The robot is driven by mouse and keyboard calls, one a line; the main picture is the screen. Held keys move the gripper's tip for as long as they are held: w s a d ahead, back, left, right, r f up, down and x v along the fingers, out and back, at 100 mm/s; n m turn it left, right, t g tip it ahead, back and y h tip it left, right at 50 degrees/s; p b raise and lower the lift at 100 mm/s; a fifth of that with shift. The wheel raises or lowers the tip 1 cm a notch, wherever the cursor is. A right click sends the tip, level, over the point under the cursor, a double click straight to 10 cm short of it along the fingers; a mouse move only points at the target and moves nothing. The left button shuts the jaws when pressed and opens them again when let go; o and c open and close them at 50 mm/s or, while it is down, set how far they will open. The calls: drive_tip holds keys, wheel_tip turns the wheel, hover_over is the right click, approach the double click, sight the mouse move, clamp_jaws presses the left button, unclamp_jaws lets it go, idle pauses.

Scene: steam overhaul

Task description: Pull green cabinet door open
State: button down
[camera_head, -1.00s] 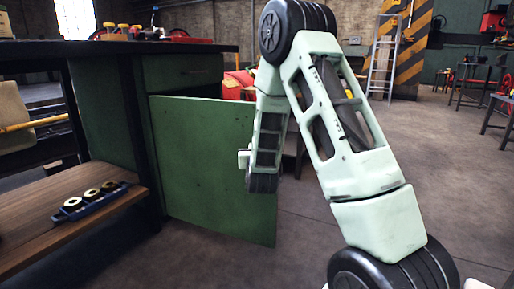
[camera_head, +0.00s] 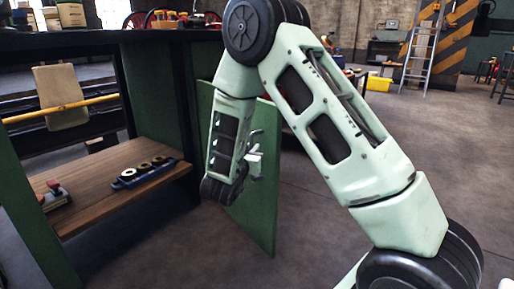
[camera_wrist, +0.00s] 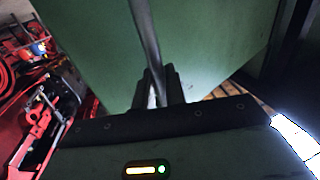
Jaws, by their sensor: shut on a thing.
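The green cabinet door (camera_head: 262,180) stands swung out from the cabinet under the workbench and is seen at a steep angle in the head view. My arm covers part of it. In the wrist view the green door panel (camera_wrist: 215,45) fills the upper middle. A long grey bar handle (camera_wrist: 146,45) runs down in front of it. My gripper (camera_wrist: 160,88) is shut on the lower part of this handle.
The workbench top (camera_head: 110,40) runs along the upper left. A wooden shelf (camera_head: 105,195) below it bears a blue block with several round pieces (camera_head: 143,172). Red equipment (camera_wrist: 40,115) shows at the left of the wrist view. Open floor (camera_head: 440,150) lies to the right.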

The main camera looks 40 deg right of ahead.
drive_tip(key=shift+w+a, duration=0.15)
drive_tip(key=shift+w, duration=0.1)
drive_tip(key=c, duration=1.6)
unclamp_jaws()
drive_tip(key=shift+o, duration=0.2)
drive_tip(key=p+v, duration=0.6)
drive_tip(key=v, duration=1.1)
drive_tip(key=shift+s, duration=0.15)
drive_tip(key=shift+a, duration=0.15)
